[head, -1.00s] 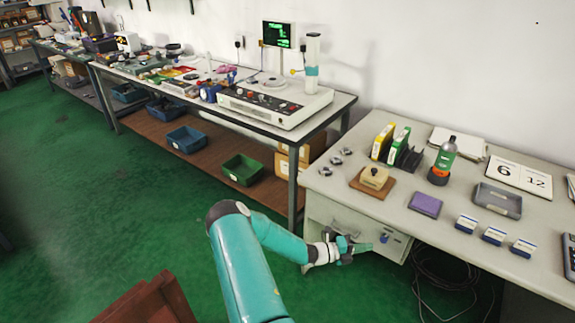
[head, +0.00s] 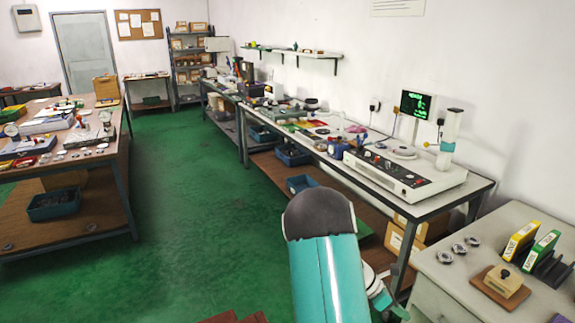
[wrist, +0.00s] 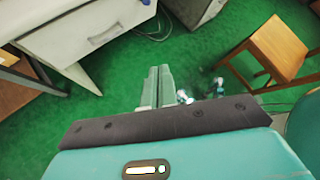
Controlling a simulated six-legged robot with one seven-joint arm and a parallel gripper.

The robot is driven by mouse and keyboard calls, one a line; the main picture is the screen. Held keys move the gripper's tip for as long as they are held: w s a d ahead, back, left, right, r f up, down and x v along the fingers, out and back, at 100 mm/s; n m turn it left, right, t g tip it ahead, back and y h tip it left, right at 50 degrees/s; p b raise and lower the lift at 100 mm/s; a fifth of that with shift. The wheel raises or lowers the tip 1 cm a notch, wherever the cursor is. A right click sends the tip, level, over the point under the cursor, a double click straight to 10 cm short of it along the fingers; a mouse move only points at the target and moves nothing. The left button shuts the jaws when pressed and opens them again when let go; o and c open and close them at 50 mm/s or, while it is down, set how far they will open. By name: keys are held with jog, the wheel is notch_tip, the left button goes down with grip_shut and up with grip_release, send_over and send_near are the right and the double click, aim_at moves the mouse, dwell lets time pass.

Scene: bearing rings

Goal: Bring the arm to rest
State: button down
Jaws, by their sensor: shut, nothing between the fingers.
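My gripper (wrist: 159,85) shows in the wrist view with its two pale fingers side by side and shut. Nothing is between them. It points over the green floor, below and in front of a desk drawer (wrist: 88,32). In the head view my teal arm rises from the bottom edge, right of centre. Its upper link hides most of the forearm, and the fingertips are not clear there.
A bench (head: 478,188) with a grey instrument (head: 405,178) runs along the right wall. The near desk (head: 440,278) holds bearing rings and a stamp. A wooden chair (wrist: 275,47) stands at right in the wrist view. Open green floor (head: 190,200) lies to the left.

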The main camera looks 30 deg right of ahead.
jog(key=w+a+r+m+t+y, duration=0.1)
jog(key=w+a+r+m+t, duration=0.35)
jog(key=a+r, duration=0.5)
jog(key=w+a+r+m+t+y, duration=0.25)
jog(key=w+a+r, duration=0.3)
jog(key=a, duration=0.75)
jog(key=s+a+r+m+t+y, duration=0.1)
jog(key=s+a+r+t, duration=0.1)
jog(key=a, duration=0.4)
jog(key=s+a+r+m+t+y, duration=0.1)
jog(key=s+a+r+m+t, duration=0.1)
jog(key=a+r, duration=0.3)
jog(key=s+a+r+m+t+y, duration=0.1)
jog(key=s+a+r+m+t, duration=0.1)
jog(key=a, duration=0.7)
notch_tip(320, 180, up, 2)
jog(key=shift+s+a+r+t, duration=0.25)
jog(key=shift+s+t, duration=0.25)
jog(key=shift+s, duration=0.25)
jog(key=shift+d, duration=0.2)
